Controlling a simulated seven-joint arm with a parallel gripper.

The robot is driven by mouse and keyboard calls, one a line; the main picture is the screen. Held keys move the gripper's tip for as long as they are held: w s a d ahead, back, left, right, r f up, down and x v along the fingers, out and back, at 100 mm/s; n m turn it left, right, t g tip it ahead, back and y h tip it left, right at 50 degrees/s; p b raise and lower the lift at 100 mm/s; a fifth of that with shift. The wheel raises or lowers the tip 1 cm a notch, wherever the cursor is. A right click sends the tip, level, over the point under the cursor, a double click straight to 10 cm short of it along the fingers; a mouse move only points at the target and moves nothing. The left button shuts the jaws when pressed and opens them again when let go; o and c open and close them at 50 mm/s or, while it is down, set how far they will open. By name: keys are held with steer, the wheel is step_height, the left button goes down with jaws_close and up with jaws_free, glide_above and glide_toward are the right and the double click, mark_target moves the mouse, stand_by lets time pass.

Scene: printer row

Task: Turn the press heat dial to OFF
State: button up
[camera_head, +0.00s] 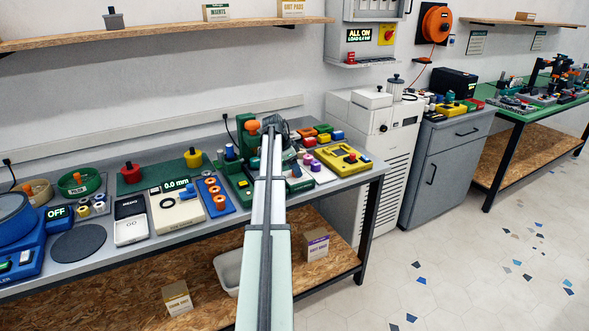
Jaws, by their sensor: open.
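A green machine (240,178) that looks like the press stands on the grey bench, with an orange knob (252,126) near its top. My arm reaches across the picture from the bottom to this machine. My gripper (275,123) is at the arm's far end, over the machine, open and mostly hidden by the arm. I cannot make out the heat dial or its setting, nor whether my gripper touches anything.
A blue machine (27,260) at the far left has a display (58,212) reading OFF. A scale (175,208), a blue tray of orange rings (215,195) and a yellow block (341,158) sit along the bench (130,254). A shelf (150,36) runs above.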

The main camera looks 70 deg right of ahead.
steer(key=shift+f, duration=0.15)
steer(key=shift+c, duration=0.3)
steer(key=c, duration=0.9)
steer(key=shift+s, duration=0.1)
steer(key=shift+c, duration=0.3)
